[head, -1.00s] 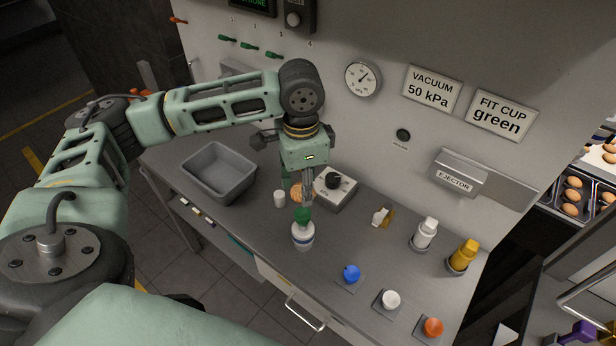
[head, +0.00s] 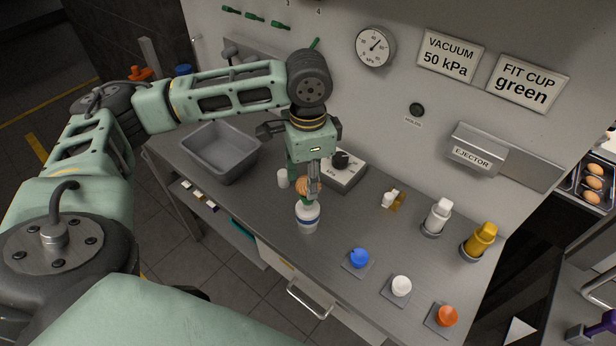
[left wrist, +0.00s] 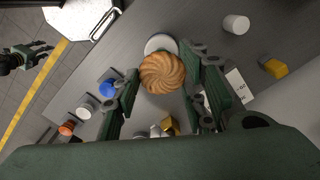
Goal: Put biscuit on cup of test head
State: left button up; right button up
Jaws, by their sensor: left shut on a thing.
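A round golden, swirled biscuit (left wrist: 162,73) is held between the fingers of my left gripper (left wrist: 158,85), which is shut on it. In the head view the biscuit (head: 307,187) is just above the green cup (head: 308,201) on the white test head (head: 307,219) with its blue band. The biscuit hides most of the cup, and I cannot tell whether they touch. In the left wrist view the pale test head (left wrist: 160,43) shows past the biscuit's edge. A dark gripper-like part, likely my right gripper (left wrist: 38,50), shows small over the floor; its jaws are unclear.
A grey bin (head: 222,150) stands at the left of the bench. A dial box (head: 343,172) is behind my gripper. Blue (head: 358,258), white (head: 401,286) and orange (head: 446,316) cups line the front right. White (head: 437,217) and yellow (head: 480,240) fittings stand behind them.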

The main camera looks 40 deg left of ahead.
pick_arm(q)
jog(key=shift+f, duration=0.45)
pick_arm(e)
jog(key=shift+w+a, duration=0.3)
jog(key=shift+w, duration=0.15)
pick_arm(q)
jog(key=shift+f, duration=0.15)
pick_arm(e)
jog(key=shift+d, duration=0.1)
pick_arm(q)
jog(key=o, duration=0.8)
pick_arm(e)
jog(key=shift+s+d, duration=0.1)
jog(key=shift+d, duration=0.1)
jog(key=shift+s, duration=0.15)
pick_arm(q)
notch_tip(320, 180, up, 12)
pick_arm(e)
jog(key=shift+a, duration=0.1)
